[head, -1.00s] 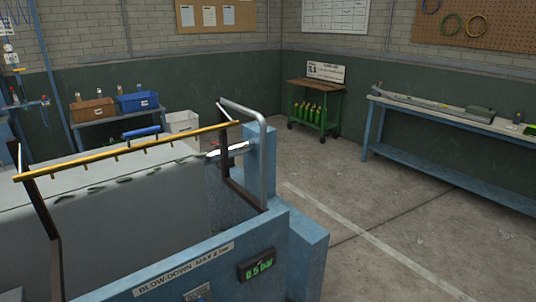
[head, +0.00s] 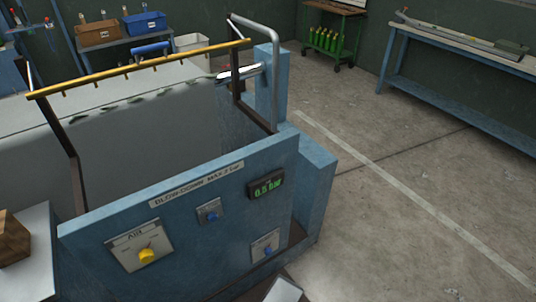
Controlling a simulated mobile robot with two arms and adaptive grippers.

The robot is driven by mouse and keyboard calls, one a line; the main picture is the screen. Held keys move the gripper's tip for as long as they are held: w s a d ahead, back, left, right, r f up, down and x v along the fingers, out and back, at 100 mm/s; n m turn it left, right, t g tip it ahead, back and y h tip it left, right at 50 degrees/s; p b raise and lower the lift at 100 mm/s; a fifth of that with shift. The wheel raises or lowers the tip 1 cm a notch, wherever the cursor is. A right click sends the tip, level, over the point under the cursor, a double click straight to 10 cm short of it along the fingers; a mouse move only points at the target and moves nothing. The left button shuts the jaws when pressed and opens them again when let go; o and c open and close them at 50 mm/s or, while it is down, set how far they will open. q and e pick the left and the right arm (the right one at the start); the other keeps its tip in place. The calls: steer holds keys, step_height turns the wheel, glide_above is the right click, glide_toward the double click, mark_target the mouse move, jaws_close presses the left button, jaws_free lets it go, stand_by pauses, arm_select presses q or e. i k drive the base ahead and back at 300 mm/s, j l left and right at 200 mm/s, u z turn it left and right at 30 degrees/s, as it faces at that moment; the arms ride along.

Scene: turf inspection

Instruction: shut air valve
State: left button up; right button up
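The air valve is a yellow knob (head: 147,255) on a pale plate labelled "AIR" (head: 127,247), low on the left of the blue front panel (head: 95,240). The small picture does not let me tell which setting the knob points to. A display (head: 266,184) at the panel's upper right reads 0.5 bar in green. A label strip (head: 197,184) reads "BLOW-DOWN MAX 2 bar". Neither of my grippers shows in the head view, and nothing is touching the knob.
Two smaller plates with blue knobs (head: 210,213) (head: 265,247) share the panel. A yellow bar with nozzles (head: 140,68) spans the blue bench. A wooden block (head: 12,238) sits on a pale surface at left. Concrete floor (head: 410,220) is open at right. A workbench (head: 460,75) stands behind.

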mark_target(146, 256)
steer(key=k+l+u, duration=0.2)
steer(key=i+l+u, duration=0.1)
steer(key=u, duration=1.05)
